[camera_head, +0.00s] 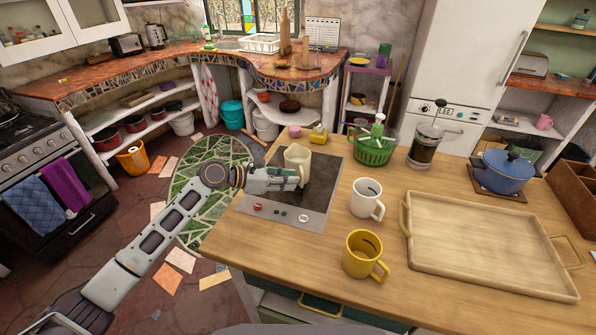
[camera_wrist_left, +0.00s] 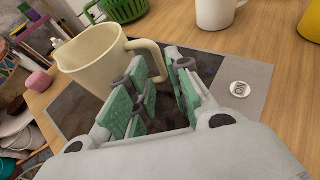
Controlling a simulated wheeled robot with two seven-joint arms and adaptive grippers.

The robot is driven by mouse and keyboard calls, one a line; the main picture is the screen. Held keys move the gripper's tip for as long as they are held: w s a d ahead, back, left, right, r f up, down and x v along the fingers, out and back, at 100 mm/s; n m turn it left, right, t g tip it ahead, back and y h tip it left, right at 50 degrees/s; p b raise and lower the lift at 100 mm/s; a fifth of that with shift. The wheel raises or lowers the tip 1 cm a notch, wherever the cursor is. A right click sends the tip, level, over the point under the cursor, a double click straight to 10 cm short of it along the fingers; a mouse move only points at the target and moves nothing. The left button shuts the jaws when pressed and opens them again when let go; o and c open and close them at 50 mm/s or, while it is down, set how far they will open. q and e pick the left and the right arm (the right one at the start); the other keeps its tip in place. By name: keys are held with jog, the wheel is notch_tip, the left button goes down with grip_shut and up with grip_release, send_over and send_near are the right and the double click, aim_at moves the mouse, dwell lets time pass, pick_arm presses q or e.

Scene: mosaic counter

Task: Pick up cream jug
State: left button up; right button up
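The cream jug (camera_head: 294,156) stands upright on the dark cooktop near the counter's left end. In the left wrist view the cream jug (camera_wrist_left: 88,55) has its spout to the left and its handle toward my gripper. My left gripper (camera_head: 296,178) is beside the jug, low and in front of it. In the left wrist view the green-padded fingers of my left gripper (camera_wrist_left: 160,88) are apart, with the lower part of the handle between them. I cannot tell whether a pad touches the handle. My right gripper is not in view.
A white mug (camera_head: 366,200) and a yellow mug (camera_head: 361,256) stand right of the cooktop (camera_head: 258,208). A wooden tray (camera_head: 480,278), green basket (camera_head: 373,152), French press (camera_head: 424,150) and blue pot (camera_head: 502,174) are further right. A pink item (camera_head: 295,131) and a sponge holder (camera_head: 318,136) are behind the jug.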

aim_at(302, 187)
pick_arm(q)
jog(key=shift+w+d+f, duration=0.1)
jog(key=shift+d, duration=0.2)
jog(key=shift+w+d+f, duration=0.15)
jog(key=shift+d, duration=0.2)
jog(key=x, duration=0.3)
jog(key=shift+a, duration=0.1)
jog(key=shift+w+d+f, duration=0.2)
jog(key=shift+d, duration=0.25)
grip_shut()
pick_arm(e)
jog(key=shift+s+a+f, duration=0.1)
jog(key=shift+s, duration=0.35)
